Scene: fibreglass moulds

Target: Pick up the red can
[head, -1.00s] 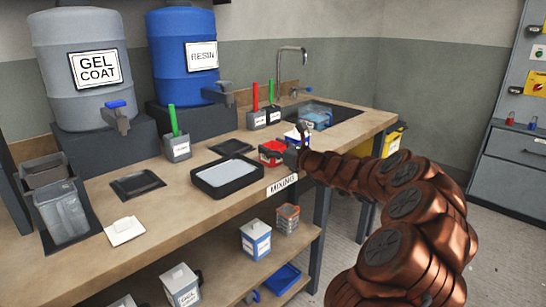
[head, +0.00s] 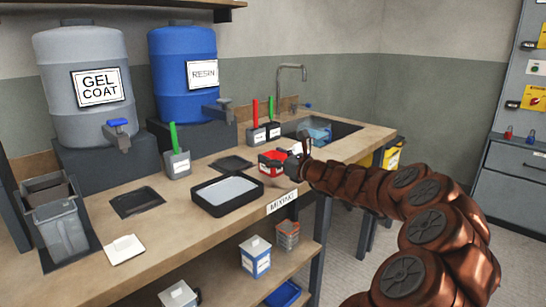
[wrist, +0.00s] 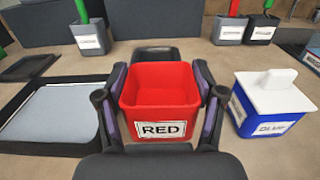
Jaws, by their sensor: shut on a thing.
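The red can (wrist: 160,85) is a square, open-topped red container with a white RED label. In the wrist view it sits upright between the two fingers of my gripper (wrist: 160,92), which is shut on its sides. In the head view the red can (head: 272,162) is over the front of the workbench, by the sink end, with my gripper (head: 292,164) at its right side. It appears slightly above the bench top, though its base is hard to make out.
A blue can with a white lid (wrist: 270,98) stands close on the right. A dark tray with a pale sheet (wrist: 55,110) lies close on the left. Brush pots (wrist: 90,38) stand behind on the workbench (head: 150,218). The sink (head: 335,130) is beyond.

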